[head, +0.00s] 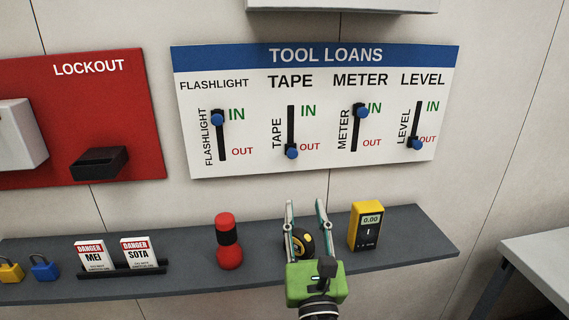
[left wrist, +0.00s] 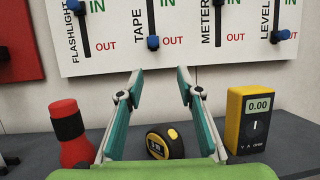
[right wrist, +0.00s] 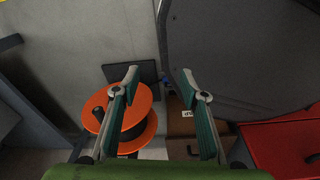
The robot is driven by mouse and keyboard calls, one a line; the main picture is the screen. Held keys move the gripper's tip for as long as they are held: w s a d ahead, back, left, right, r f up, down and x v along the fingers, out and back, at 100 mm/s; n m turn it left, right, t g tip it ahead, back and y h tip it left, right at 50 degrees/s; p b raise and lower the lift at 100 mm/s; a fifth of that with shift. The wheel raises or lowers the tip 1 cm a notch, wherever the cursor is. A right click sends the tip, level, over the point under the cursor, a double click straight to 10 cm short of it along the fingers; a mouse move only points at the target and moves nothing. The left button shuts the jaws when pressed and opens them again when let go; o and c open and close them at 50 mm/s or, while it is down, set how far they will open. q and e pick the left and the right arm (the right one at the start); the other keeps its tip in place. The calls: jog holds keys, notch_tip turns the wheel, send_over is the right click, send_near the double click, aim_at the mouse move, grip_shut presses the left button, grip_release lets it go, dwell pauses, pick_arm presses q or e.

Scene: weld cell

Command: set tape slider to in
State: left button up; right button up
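The TOOL LOANS board (head: 260,165) hangs on the wall with several vertical sliders. The tape slider (head: 291,152) has its blue knob at the bottom of its slot, beside OUT; it also shows in the left wrist view (left wrist: 153,43). My left gripper (head: 305,203) is open and empty, below the tape and meter sliders and apart from the board. A black and yellow tape measure (left wrist: 163,142) sits on the shelf, seen between the fingers. My right gripper (right wrist: 162,75) is open and empty, away from the board.
The grey shelf (head: 400,258) below the board holds a red flashlight (head: 228,240), a yellow meter (head: 367,226), danger tags and padlocks. The red LOCKOUT board (head: 120,120) is at left. An orange reel (right wrist: 100,112) and a brown box (right wrist: 190,125) show in the right wrist view.

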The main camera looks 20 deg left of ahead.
aim_at(293, 155)
pick_arm(q)
jog(key=w+a+r+p, duration=0.1)
jog(key=w+r, duration=0.1)
jog(key=w, duration=0.1)
jog(key=w+a+r+y+p, duration=0.1)
jog(key=w+a+r, duration=0.1)
jog(key=w, duration=0.1)
jog(key=w+a+r+n+y+p, duration=0.1)
jog(key=w+r, duration=0.1)
jog(key=w, duration=0.1)
jog(key=shift+w+a+r+p, duration=0.15)
jog(key=shift+w+a+p, duration=0.15)
jog(key=shift+w+p, duration=0.1)
jog(key=shift+w+a+r, duration=0.15)
jog(key=shift+w+a, duration=0.1)
jog(key=shift+w, duration=0.4)
grip_shut()
